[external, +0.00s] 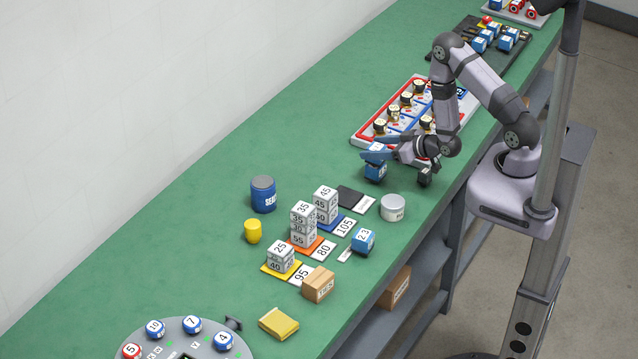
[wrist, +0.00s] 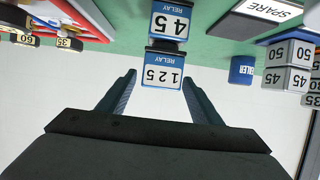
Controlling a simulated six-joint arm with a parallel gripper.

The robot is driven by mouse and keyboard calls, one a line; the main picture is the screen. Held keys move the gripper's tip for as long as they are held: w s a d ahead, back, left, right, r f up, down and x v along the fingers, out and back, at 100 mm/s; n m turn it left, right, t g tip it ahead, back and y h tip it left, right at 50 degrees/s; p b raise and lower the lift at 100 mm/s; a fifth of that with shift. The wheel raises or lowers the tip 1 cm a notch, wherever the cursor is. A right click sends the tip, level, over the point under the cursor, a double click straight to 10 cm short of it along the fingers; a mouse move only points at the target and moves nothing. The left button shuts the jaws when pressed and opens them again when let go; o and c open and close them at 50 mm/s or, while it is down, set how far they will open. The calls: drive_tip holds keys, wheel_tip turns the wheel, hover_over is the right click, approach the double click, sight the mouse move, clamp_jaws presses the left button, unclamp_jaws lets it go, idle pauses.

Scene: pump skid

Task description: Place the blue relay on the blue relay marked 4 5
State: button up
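In the wrist view, which is tilted upside down, a blue relay marked 1 2 5 (wrist: 165,70) shows between my fingertips. The blue relay marked 4 5 (wrist: 170,22) is directly beyond it, on the table side; the two look stacked and lined up, with 1 2 5 uppermost. My gripper (wrist: 159,80) has its fingers apart, with a small gap to the relay at the left finger; the right fingertip is close to its edge. In the external view my gripper (external: 379,154) is low over the table at a blue relay (external: 376,172), partly hiding the stack.
A kit tray (external: 358,140) stands just behind my gripper. Another blue relay (external: 363,240) is nearer the front edge. Free green table lies left of my gripper.

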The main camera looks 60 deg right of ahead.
drive_tip(key=shift+r, duration=0.2)
drive_tip(key=shift+s, duration=0.35)
drive_tip(key=p+v, duration=0.4)
drive_tip(key=v, duration=0.2)
drive_tip(key=shift+s+r, duration=0.3)
drive_tip(key=shift+r, duration=0.05)
drive_tip(key=shift+w, duration=0.1)
drive_tip(key=s+a+r+g, duration=0.3)
drive_tip(key=s+r+g, duration=0.2)
drive_tip(key=s, duration=0.3)
drive_tip(key=s+a+r+g, duration=0.3)
drive_tip(key=s+r+g, duration=0.3)
drive_tip(key=s+g, duration=0.2)
drive_tip(key=shift+s+g, duration=0.3)
drive_tip(key=shift+s, duration=0.1)
